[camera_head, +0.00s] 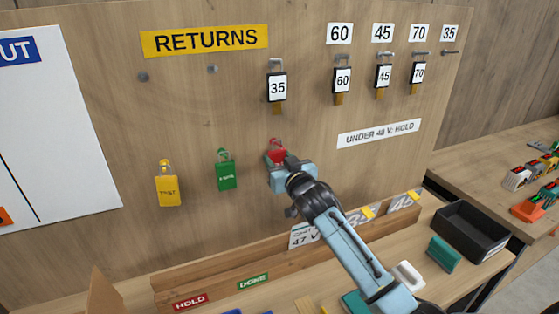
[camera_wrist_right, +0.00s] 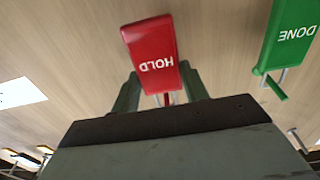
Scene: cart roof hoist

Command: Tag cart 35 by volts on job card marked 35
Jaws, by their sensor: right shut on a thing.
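My right gripper (camera_head: 278,166) is at the wooden board, shut on the red HOLD tag (camera_head: 275,150). The right wrist view shows the HOLD tag (camera_wrist_right: 152,55) between the two fingers; whether it still hangs on a peg is unclear. The green DONE tag (camera_head: 227,173) and yellow TEST tag (camera_head: 168,188) hang to the left. The black key tag marked 35 (camera_head: 277,88) hangs under the RETURNS sign (camera_head: 206,40). A white card reading 47 V (camera_head: 303,237) stands in the ledge rack, partly hidden by my arm; cards marked 35 (camera_head: 360,215) and 45 (camera_head: 403,202) stand right of it.
A sign reads UNDER 48 V: HOLD (camera_head: 379,133). Key tags 60 (camera_head: 342,79), 45 (camera_head: 383,75) and 70 (camera_head: 417,73) hang below their labels. The hook under the 35 label (camera_head: 450,33) is empty. A black tray (camera_head: 470,232) sits on the bench at right.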

